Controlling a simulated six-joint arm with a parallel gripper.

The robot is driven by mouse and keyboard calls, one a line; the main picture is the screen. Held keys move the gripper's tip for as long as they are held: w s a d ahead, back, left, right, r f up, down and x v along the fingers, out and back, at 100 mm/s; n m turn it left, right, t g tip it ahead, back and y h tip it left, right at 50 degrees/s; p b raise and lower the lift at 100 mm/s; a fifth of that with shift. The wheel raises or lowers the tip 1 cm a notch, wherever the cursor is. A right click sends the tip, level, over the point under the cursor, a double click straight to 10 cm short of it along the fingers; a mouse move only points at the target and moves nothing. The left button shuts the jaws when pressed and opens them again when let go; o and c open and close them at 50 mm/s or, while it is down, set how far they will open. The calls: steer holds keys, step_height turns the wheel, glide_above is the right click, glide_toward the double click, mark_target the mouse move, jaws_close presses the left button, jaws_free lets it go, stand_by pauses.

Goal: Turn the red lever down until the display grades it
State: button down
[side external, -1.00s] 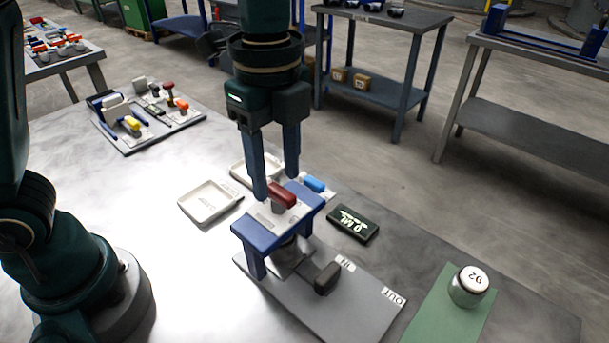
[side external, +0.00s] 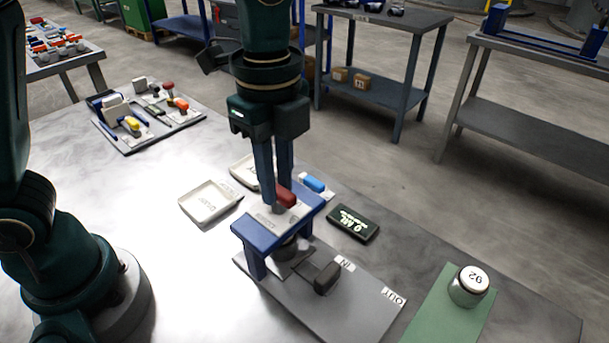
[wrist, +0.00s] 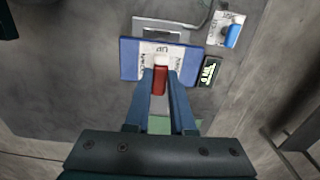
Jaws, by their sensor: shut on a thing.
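The red lever (side external: 286,196) sits on top of the blue press frame (side external: 262,234). In the wrist view the red lever (wrist: 160,80) lies between my finger pads. My gripper (side external: 277,198) is shut on the lever from above, and its fingers hide part of it. The dark display (side external: 353,222) lies on the table to the right of the press; its green-white text is too small to read surely. The display also shows in the wrist view (wrist: 209,71).
A grey base plate with a dark slide handle (side external: 327,277) and IN and OUT labels extends in front of the press. White trays (side external: 209,203) and a blue-handled switch (side external: 314,184) are nearby.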

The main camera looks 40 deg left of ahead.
steer(key=n, duration=0.8)
steer(key=shift+n, duration=0.3)
steer(key=n, duration=0.4)
steer(key=shift+n, duration=0.3)
steer(key=n, duration=0.4)
steer(key=shift+n, duration=0.3)
steer(key=c, duration=0.8)
jaws_free()
steer(key=shift+o, duration=0.2)
